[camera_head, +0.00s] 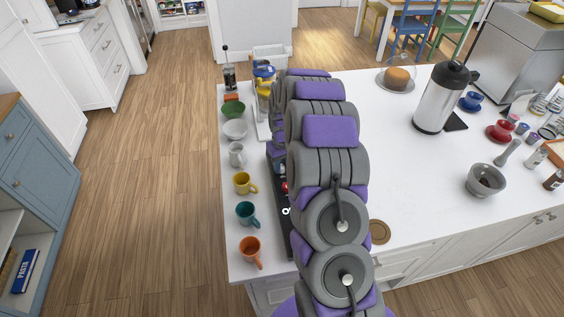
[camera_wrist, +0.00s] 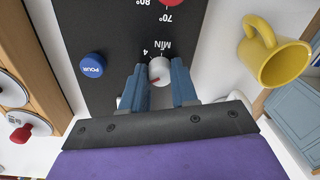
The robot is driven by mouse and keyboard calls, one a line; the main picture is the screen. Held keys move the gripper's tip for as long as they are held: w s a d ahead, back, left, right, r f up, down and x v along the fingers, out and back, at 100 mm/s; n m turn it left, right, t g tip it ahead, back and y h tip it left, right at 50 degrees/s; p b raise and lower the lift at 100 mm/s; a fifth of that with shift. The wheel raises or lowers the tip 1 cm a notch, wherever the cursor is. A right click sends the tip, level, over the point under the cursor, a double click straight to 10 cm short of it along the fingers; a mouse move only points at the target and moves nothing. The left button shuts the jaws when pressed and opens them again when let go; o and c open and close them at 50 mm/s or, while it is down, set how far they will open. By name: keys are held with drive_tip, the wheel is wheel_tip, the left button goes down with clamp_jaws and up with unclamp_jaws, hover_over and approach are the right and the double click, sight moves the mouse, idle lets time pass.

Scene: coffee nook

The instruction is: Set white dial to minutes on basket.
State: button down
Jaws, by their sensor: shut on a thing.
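The white dial (camera_wrist: 160,70) sits on a black panel (camera_wrist: 105,28) in the wrist view, below the upside-down print "MIN" and a "4". Its red mark is on the lower side of its face, a little left of the middle. No "basket" print is readable; part of the panel around the dial is hidden by my fingers. My gripper (camera_wrist: 160,82) has its two blue-grey fingers on either side of the dial, shut on it. In the head view my arm hides the dial and gripper; only part of the black panel (camera_head: 284,214) shows beside it.
A blue "POUR" button (camera_wrist: 92,65) lies left of the dial, and a red control (camera_wrist: 170,2) is at the top edge near "70°". A yellow mug (camera_wrist: 273,55) stands close on the right. The white counter (camera_head: 395,165) has several mugs along its left edge and a steel carafe (camera_head: 440,98).

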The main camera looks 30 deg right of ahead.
drive_tip(key=m+p, duration=0.1)
drive_tip(key=m, duration=0.2)
drive_tip(key=shift+w+r+m, duration=0.1)
drive_tip(key=shift+w+m, duration=0.05)
drive_tip(key=shift+m, duration=0.25)
drive_tip(key=m+p, duration=0.1)
drive_tip(key=m, duration=0.2)
drive_tip(key=shift+m, duration=0.3)
drive_tip(key=m+p, duration=0.1)
drive_tip(key=m, duration=0.2)
drive_tip(key=shift+m, duration=0.3)
drive_tip(key=m+p, duration=0.1)
drive_tip(key=m, duration=0.2)
drive_tip(key=shift+m, duration=0.3)
drive_tip(key=m, duration=0.4)
drive_tip(key=shift+a+m, duration=0.1)
drive_tip(key=shift+m, duration=0.2)
drive_tip(key=m, duration=0.4)
drive_tip(key=shift+w+m+t+h, duration=0.1)
drive_tip(key=shift+m+t+h, duration=0.2)
drive_tip(key=shift+m, duration=0.1)
